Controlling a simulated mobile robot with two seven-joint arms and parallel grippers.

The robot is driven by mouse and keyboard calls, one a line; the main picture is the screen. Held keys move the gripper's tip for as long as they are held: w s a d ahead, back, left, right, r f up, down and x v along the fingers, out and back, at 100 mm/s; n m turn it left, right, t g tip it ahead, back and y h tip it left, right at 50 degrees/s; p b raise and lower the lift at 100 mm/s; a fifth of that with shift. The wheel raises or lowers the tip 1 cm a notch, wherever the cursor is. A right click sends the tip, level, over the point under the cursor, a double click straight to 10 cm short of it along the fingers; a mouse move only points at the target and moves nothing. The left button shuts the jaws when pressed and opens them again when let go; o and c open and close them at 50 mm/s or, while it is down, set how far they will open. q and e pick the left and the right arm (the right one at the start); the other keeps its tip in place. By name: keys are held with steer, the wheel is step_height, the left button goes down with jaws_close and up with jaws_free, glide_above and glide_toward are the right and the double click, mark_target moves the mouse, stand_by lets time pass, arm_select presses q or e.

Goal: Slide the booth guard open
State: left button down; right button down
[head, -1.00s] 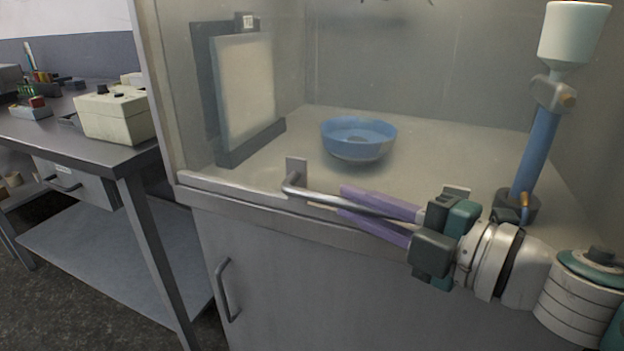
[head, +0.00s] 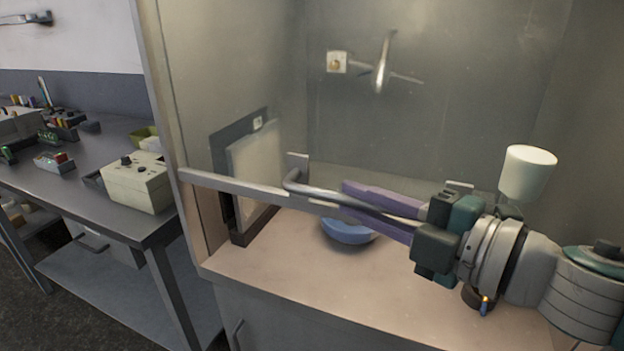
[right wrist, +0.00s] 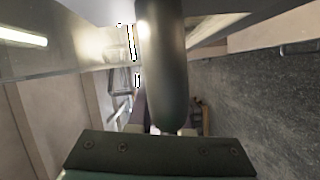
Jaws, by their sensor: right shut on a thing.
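The booth guard is a clear pane with a grey bottom rail (head: 235,186), and it stands raised above the booth floor, leaving an open gap below. A metal bar handle (head: 310,192) runs along the rail. My right gripper (head: 347,200), with purple fingers, is shut on this handle. In the right wrist view the handle (right wrist: 163,75) shows large and close, with part of a purple finger (right wrist: 138,108) beside it. My left gripper is not in view.
Inside the booth are a blue bowl (head: 348,231), partly hidden by my gripper, a framed panel (head: 256,165) and a white cup-topped stand (head: 527,172). A side table (head: 95,190) with a cream box (head: 138,184) stands at the left.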

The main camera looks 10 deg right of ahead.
step_height(320, 180, up, 20)
steer(key=p, duration=1.6)
steer(key=shift+r, duration=0.25)
steer(key=c, duration=0.8)
jaws_free()
steer(key=shift+c, duration=0.2)
steer(key=shift+s+f, duration=0.1)
